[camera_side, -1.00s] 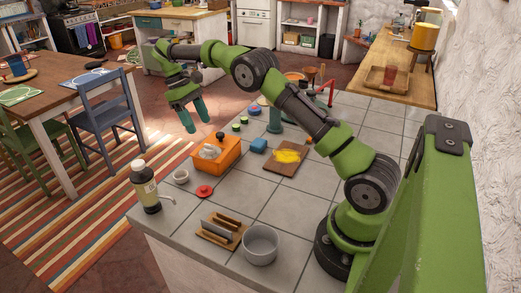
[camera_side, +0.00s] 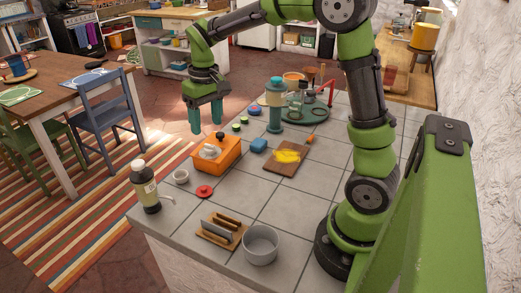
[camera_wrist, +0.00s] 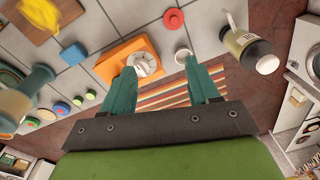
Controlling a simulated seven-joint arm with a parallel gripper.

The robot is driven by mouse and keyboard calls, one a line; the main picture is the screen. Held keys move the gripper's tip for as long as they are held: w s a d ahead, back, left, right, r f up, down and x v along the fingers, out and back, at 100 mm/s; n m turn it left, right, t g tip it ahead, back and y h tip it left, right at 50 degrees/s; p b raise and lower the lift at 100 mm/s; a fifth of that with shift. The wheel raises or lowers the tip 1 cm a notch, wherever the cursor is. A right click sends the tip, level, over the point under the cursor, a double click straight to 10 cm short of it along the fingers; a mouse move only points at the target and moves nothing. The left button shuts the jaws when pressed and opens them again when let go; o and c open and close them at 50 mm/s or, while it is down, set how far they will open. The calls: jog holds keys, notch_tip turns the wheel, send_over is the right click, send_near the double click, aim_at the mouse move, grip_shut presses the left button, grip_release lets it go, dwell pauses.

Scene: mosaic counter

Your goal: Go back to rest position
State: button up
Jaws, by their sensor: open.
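My gripper (camera_side: 207,118) has two teal fingers. In the side view it hangs in the air, pointing down, above the far left edge of the tiled counter near the orange box. The fingers are apart with nothing between them. In the wrist view my gripper (camera_wrist: 164,92) also shows its fingers spread and empty. My arm is raised and bent over the counter.
The air around my gripper looks free.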

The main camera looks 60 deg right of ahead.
jog(key=s+a+r+t, duration=0.2)
jog(key=s+a+t, duration=0.1)
jog(key=s, duration=0.5)
jog(key=s+a+r+m+t+y, duration=0.1)
jog(key=s+a+r+t, duration=0.2)
jog(key=s, duration=0.6)
jog(key=shift+a+r+t+y, duration=0.15)
jog(key=shift+a+t+y, duration=0.15)
jog(key=shift+a, duration=0.7)
